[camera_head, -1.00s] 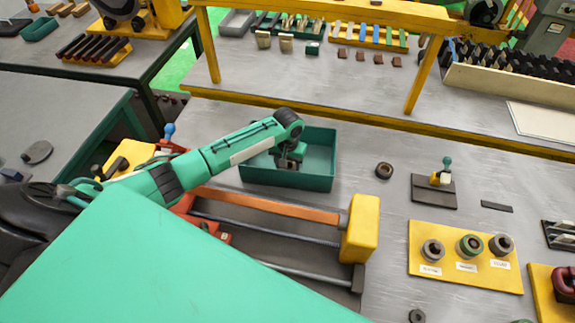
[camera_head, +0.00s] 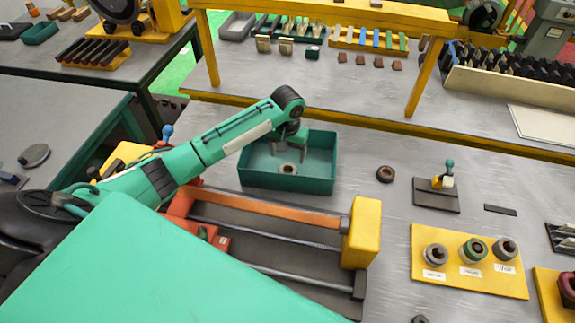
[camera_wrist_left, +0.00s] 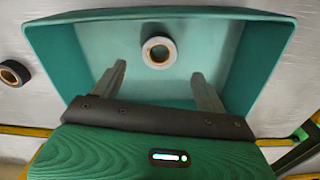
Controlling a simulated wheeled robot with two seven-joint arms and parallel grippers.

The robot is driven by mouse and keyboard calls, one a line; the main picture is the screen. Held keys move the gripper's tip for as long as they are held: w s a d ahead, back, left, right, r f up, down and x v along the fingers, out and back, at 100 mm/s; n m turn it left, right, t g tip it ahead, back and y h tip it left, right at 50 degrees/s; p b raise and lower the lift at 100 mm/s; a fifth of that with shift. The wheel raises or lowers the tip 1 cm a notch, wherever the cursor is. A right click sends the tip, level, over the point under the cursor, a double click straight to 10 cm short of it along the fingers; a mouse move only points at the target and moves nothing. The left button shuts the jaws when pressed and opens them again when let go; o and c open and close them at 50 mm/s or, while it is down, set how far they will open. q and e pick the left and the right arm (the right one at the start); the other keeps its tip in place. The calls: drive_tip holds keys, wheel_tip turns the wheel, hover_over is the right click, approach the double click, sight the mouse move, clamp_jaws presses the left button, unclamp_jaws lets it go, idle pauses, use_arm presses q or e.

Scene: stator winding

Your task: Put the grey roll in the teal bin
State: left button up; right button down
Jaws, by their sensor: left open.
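The teal bin (camera_head: 265,179) stands on the grey bench, upright and open at the top. The grey roll (camera_head: 287,169) lies flat on the bin's floor, near the middle. In the left wrist view the roll (camera_wrist_left: 171,52) shows as a pale ring inside the bin (camera_wrist_left: 165,14), apart from the fingers. My left gripper (camera_head: 291,143) is above the bin; in the wrist view its two fingers (camera_wrist_left: 158,80) are spread with nothing between them. My right gripper is out of view.
A dark brown roll (camera_head: 386,174) lies right of the bin. A yellow board (camera_head: 449,272) with three labelled spools is at the lower right. A fixture with a yellow end block (camera_head: 362,230) stands in front of the bin. A yellow frame (camera_head: 207,50) rises behind.

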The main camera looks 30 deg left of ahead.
use_arm(q)
drive_tip(key=shift+r+b, duration=0.3)
drive_tip(key=shift+r, duration=1.85)
